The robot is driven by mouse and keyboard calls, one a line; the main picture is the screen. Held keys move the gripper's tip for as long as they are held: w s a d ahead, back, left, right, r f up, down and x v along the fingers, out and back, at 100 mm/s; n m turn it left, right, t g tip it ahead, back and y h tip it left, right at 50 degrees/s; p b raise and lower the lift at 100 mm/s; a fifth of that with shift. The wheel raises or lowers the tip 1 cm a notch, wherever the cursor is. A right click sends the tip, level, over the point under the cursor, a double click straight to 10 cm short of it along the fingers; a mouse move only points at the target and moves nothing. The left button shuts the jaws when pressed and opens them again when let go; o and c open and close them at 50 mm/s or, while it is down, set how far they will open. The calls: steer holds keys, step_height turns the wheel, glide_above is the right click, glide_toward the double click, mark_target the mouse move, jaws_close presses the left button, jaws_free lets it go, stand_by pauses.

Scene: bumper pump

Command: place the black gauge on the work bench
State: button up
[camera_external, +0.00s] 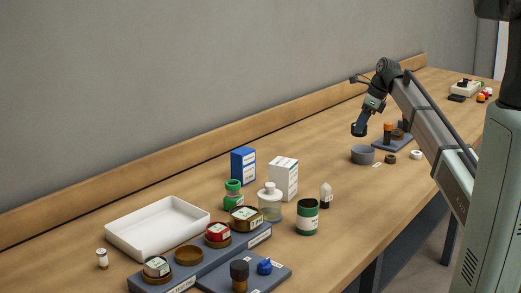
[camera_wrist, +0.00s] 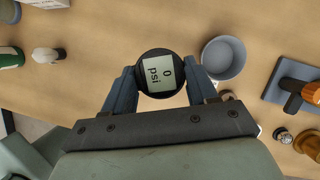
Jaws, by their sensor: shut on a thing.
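The black gauge (camera_wrist: 160,73) is round, with a pale face that reads "0 psi" in the wrist view. My gripper (camera_wrist: 160,85) is shut on it, with one finger on each side. In the external view my gripper (camera_external: 360,128) holds the dark gauge (camera_external: 359,129) above the work bench (camera_external: 330,145), at the back left of a grey bowl. The gauge appears clear of the bench top. The wooden bench (camera_wrist: 110,30) also shows below it in the wrist view.
A grey bowl (camera_external: 363,155) stands close by, with a grey plate holding an orange-topped part (camera_external: 388,130) beyond it. A white tray (camera_external: 157,226), boxes (camera_external: 284,178) and jars stand at the left. Bench between boxes and bowl is mostly clear.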

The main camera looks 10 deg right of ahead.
step_height(320, 180, down, 14)
steer(key=shift+r, duration=0.1)
stand_by(0.7)
steer(key=o, duration=1.1)
steer(key=shift+f, duration=0.2)
steer(key=shift+o, duration=0.2)
steer(key=shift+r, duration=0.1)
steer(key=v, duration=1.2)
